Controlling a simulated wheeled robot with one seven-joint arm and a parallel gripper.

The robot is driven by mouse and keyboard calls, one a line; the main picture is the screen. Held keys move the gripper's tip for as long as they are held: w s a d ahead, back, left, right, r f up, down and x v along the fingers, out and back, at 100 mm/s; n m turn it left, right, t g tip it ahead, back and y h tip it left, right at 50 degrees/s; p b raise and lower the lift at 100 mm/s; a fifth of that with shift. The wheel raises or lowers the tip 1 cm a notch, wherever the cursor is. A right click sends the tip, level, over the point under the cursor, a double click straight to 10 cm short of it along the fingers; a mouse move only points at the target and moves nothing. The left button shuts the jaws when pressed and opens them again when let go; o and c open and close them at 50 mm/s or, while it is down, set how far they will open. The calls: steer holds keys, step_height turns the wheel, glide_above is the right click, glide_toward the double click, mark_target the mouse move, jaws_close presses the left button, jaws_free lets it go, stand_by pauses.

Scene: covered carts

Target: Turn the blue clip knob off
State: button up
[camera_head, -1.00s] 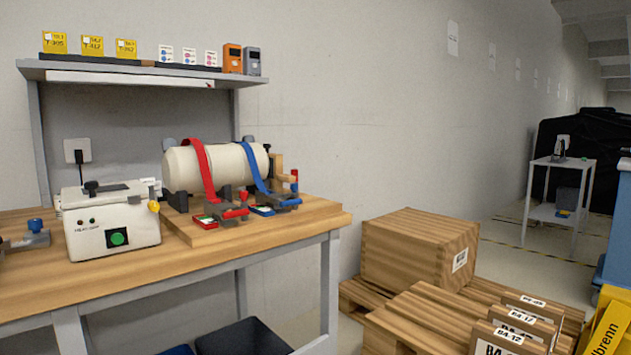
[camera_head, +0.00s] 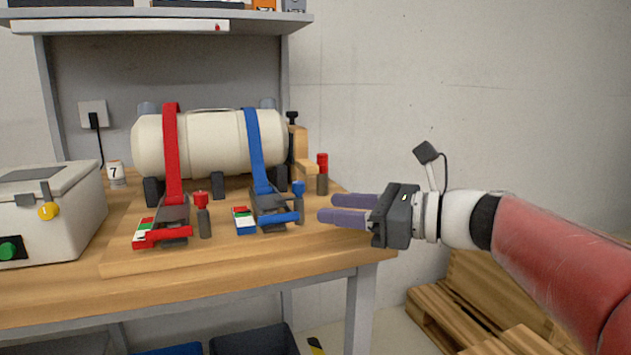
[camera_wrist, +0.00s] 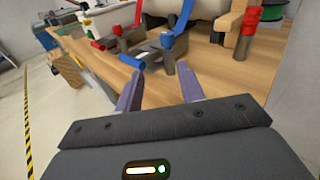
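The blue clip knob (camera_head: 298,187) is a small round blue cap on a short dark post. It stands beside the blue clip (camera_head: 268,207), which has a dark body, a blue lever and a green-white-red plate, at the foot of the blue strap (camera_head: 254,150). The knob also shows in the wrist view (camera_wrist: 167,40), beyond my fingers and near the middle. My gripper (camera_head: 328,208) is just right of the knob in the head view, pointing left. Its two purple fingers are apart and empty (camera_wrist: 158,75). Nothing hides the knob.
A red clip (camera_head: 172,222) with a red knob (camera_head: 201,198) sits further left. A cream cylinder (camera_head: 210,142) lies behind on black supports. A red-topped post (camera_head: 322,160) stands behind my gripper. A white box (camera_head: 50,210) is at the left. Wooden pallets (camera_head: 470,300) are below right.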

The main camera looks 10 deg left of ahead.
mark_target(298, 182)
steer(key=shift+w+a+r+m+y, duration=0.2)
steer(key=shift+w+r+y, duration=0.1)
steer(key=shift+w+r, duration=0.2)
steer(key=shift+w+a+r+m+y, duration=0.2)
steer(key=shift+w+r+y, duration=0.1)
steer(key=shift+w+r, duration=0.15)
steer(key=x, duration=0.7)
steer(key=shift+a+p, duration=0.1)
steer(key=shift+p, duration=0.25)
steer(key=shift+s+f, duration=0.1)
jaws_close()
